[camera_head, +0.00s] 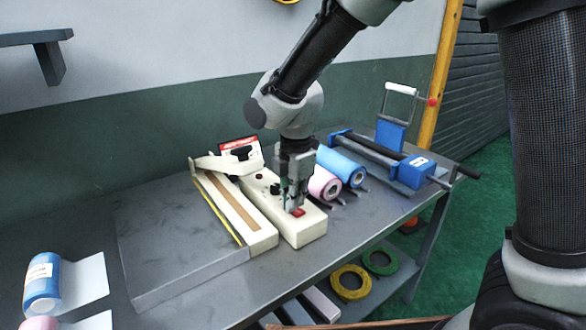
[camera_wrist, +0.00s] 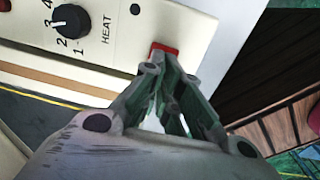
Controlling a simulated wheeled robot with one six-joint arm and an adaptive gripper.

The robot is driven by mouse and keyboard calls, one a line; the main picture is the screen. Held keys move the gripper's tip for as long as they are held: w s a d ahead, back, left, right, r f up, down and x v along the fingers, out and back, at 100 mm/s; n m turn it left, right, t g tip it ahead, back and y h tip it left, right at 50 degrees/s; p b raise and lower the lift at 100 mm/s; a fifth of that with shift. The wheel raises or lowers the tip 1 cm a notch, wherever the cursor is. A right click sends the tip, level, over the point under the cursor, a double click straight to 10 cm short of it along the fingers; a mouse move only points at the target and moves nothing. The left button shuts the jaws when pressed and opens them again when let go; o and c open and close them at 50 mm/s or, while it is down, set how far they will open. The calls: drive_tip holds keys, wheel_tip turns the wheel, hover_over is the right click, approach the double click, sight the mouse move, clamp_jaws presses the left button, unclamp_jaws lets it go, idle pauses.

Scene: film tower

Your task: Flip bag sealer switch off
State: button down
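The bag sealer (camera_head: 305,230) is a long cream machine on the grey table, with a brown strip and a raised lever arm. Its red switch (camera_head: 298,212) is on top near the front end. In the wrist view the red switch (camera_wrist: 164,48) shows just past my fingertips, partly covered by them. My gripper (camera_head: 291,207) points down right over the switch, its fingers drawn together with nothing between them. I cannot tell whether the tips touch the switch or which way it is set. The black HEAT dial (camera_wrist: 72,20) is left of the switch in the wrist view.
A grey slab (camera_head: 165,250) lies left of the sealer. Pink (camera_head: 323,185) and blue (camera_head: 340,165) film rolls lie close to the right of my gripper, with a blue roller device (camera_head: 412,171) beyond. Tape rings (camera_head: 350,282) sit on the lower shelf.

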wheel_tip(320, 180, up, 12)
drive_tip(key=s+d+r+m+t, duration=0.1)
drive_tip(key=s+d+m, duration=0.4)
drive_tip(key=d+m, duration=0.3)
drive_tip(key=s+d+r+m+t, duration=0.1)
drive_tip(key=s+d+m, duration=0.4)
drive_tip(key=d, duration=1)
drive_tip(key=s+d+r+m+t, duration=0.2)
drive_tip(key=s+d+m, duration=0.3)
drive_tip(key=d+m, duration=0.6)
drive_tip(key=shift+s+d+m, duration=0.15)
drive_tip(key=shift+s+m, duration=0.2)
drive_tip(key=shift+m, duration=0.05)
